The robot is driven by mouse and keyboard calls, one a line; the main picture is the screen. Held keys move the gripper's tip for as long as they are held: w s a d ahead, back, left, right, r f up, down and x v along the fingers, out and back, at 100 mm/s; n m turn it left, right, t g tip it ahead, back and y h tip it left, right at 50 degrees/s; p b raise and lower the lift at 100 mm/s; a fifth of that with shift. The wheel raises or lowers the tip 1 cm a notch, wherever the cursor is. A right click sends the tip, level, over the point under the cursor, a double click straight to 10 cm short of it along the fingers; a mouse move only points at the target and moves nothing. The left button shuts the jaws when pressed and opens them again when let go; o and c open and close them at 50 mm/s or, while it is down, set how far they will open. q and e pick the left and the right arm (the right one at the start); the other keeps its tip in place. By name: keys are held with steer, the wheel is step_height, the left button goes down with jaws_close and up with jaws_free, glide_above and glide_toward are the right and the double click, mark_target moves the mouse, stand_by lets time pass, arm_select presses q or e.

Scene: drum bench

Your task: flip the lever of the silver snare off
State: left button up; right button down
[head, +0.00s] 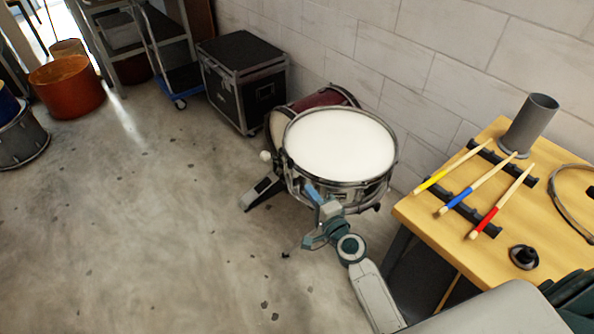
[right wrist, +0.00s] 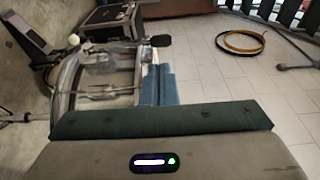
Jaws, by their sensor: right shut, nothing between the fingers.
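The silver snare (head: 340,143), with a white head and chrome rims, stands in front of a dark red drum near the wall. My right gripper (head: 311,190) is at the snare's near side, close to its lower rim. In the right wrist view its blue fingers (right wrist: 158,84) are together and empty, beside the chrome shell of the snare (right wrist: 105,75). A small dark piece (right wrist: 160,41) shows beyond the fingertips; I cannot tell whether it is the lever. The lever's position is not clear. My left gripper is not in view.
A wooden table (head: 410,210) with three coloured drumsticks and a grey cup (head: 530,125) stands right of the snare. A black case (head: 243,80) is behind it on the left. A pedal with a white ball (head: 265,156) is by the snare's left side. Open floor lies left.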

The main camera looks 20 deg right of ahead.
mark_target(292, 166)
steer(key=w, duration=0.3)
steer(key=w+a, duration=0.1)
steer(key=w, duration=0.4)
steer(key=shift+w+a, duration=0.15)
steer(key=shift+w, duration=0.25)
steer(key=shift+p, duration=0.3)
